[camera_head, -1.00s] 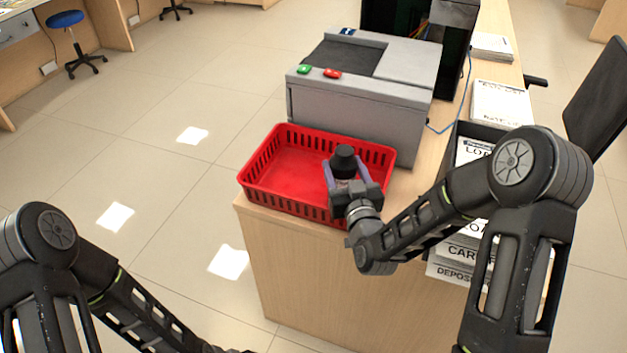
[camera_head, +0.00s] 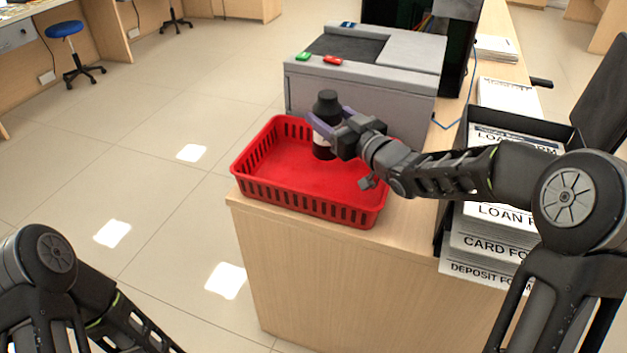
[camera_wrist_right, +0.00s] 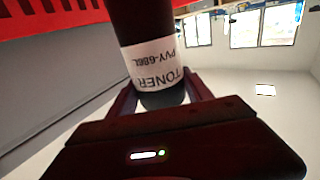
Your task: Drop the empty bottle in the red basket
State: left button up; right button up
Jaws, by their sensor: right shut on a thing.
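A dark bottle (camera_head: 327,107) with a white label stands upright in the jaws of my right gripper (camera_head: 330,125). Whether the bottle's base touches the basket floor I cannot tell. My left arm shows at the lower left, but its gripper is out of view.
A grey machine (camera_head: 350,85) with a green and a red button stands right behind the basket. A black tray rack (camera_head: 452,190) of paper forms stands on the right, under my right arm. The counter (camera_head: 300,270) drops off to open floor on the left.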

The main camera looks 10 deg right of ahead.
aim_at(334, 103)
jog(key=shift+r, duration=0.1)
jog(key=shift+f+b, duration=1.9)
jog(key=shift+f, duration=1.1)
jog(key=o, duration=1.8)
notch_tip(334, 103, up, 10)
jog(key=shift+p, duration=0.85)
